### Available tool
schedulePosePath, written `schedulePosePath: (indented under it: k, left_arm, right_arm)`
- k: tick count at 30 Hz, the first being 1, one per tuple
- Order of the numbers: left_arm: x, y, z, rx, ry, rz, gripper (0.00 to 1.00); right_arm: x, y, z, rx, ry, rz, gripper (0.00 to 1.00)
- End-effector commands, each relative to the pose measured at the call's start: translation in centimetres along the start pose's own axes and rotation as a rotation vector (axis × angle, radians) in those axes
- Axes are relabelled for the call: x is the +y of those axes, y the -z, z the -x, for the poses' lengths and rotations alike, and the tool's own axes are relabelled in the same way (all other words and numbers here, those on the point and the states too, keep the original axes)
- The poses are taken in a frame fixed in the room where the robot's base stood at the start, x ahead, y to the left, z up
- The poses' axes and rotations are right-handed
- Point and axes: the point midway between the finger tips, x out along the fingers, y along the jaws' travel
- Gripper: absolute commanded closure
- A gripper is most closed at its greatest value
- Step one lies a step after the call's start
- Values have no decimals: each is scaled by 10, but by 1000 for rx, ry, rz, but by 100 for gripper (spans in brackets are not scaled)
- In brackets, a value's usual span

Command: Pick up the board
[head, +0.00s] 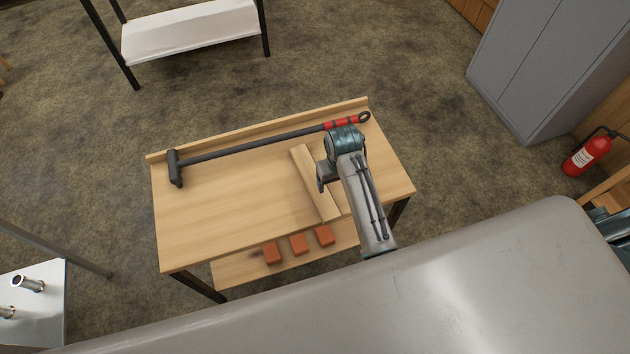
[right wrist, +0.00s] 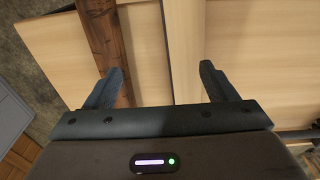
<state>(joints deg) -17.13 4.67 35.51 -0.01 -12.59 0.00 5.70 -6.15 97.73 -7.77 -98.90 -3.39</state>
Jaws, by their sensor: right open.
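The board is a narrow pale wooden plank (head: 306,168) lying flat on the right half of the wooden table (head: 220,208), running from the back toward the front edge. My right gripper (head: 322,180) is over or beside its right side, and the arm hides part of that area. In the right wrist view the open fingers (right wrist: 162,72) have a pale strip of the board (right wrist: 148,45) between them. A dark brown strip runs along its left, partly behind the left finger. I cannot tell whether the fingers touch the board. My left gripper is out of view.
A black long-handled tool (head: 255,142) with a red grip lies along the table's back, near the raised rear lip (head: 240,126). Orange blocks (head: 298,244) sit on the lower shelf. A large metal surface (head: 400,300) fills the front.

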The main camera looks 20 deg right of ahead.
Motion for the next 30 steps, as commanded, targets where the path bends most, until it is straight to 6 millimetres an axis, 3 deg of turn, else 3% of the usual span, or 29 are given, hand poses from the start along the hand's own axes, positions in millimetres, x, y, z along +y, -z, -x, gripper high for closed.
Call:
schedulePosePath:
  k: [6,11,21,30]
  left_arm:
    - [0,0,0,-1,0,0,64]
    - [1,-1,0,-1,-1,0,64]
    - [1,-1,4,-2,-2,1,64]
    - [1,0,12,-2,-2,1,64]
  right_arm:
    - [-30,54,6,-47,22,37,21]
    - [-44,75,10,-72,30,58,21]
    - [-46,74,-34,-79,28,61,21]
    - [-42,70,-61,-79,29,61,21]
